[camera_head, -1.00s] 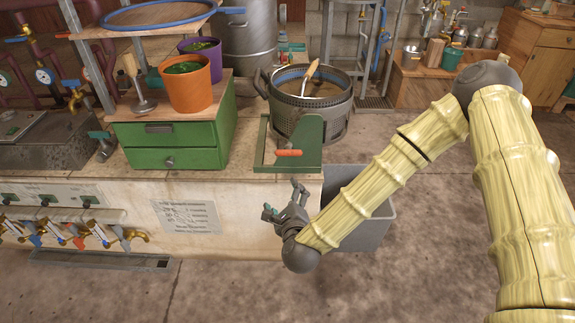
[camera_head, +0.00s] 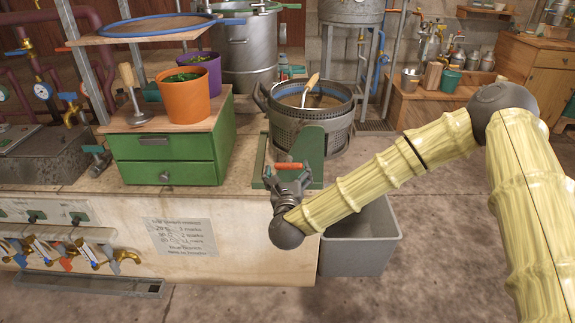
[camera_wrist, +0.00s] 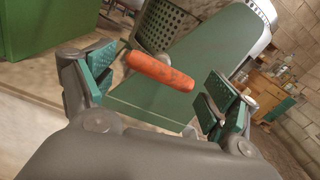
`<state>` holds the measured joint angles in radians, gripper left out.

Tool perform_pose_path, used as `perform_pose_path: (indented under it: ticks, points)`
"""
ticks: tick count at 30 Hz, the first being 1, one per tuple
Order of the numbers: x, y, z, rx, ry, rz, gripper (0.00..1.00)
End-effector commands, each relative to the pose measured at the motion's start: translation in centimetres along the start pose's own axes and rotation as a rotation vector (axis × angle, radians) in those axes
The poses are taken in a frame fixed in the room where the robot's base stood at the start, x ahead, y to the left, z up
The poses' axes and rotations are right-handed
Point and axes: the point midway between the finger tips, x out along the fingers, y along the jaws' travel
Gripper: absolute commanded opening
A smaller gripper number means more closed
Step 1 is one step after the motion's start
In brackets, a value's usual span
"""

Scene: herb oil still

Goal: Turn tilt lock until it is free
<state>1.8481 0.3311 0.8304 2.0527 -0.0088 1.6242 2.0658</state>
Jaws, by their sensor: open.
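The tilt lock appears to be the orange handle (camera_head: 290,166) on the front of the green stand (camera_head: 312,143). The stand holds a dark perforated basket (camera_head: 322,126) at the counter's right end. My gripper (camera_head: 288,178) is just in front of the handle. In the wrist view the orange handle (camera_wrist: 160,70) lies roughly crosswise between the two green-padded fingers of my gripper (camera_wrist: 158,92), slightly tilted down to the right. The fingers are spread apart and no clear contact shows. The green stand (camera_wrist: 190,65) fills the view behind the handle.
A green drawer box (camera_head: 170,150) with an orange pot (camera_head: 184,95) and a purple pot (camera_head: 205,72) stands to the left. A grey bin (camera_head: 360,240) is on the floor below my forearm. A wooden-handled tool (camera_head: 309,88) rests in the basket. Floor at right is open.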

Motion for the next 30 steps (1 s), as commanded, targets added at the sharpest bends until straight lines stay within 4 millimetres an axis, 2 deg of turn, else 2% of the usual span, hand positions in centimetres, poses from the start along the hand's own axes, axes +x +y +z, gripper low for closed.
perform_pose_path:
  ticks: [3, 9, 21, 23, 27, 30]
  points:
    - [1.8, 0.0, 0.0, 0.0, -0.003, -0.001, 0.87]
    - [3.8, 0.0, 0.0, 0.0, -0.001, -0.001, 0.87]
    - [4.4, 0.0, 0.0, 0.0, 0.0, 0.0, 0.87]
    - [4.4, 0.0, 0.0, 0.0, 0.0, 0.0, 0.8]
    - [4.4, 0.0, 0.0, 0.0, 0.0, 0.001, 0.55]
    - [4.3, 0.1, 0.0, 0.0, 0.0, 0.002, 0.54]
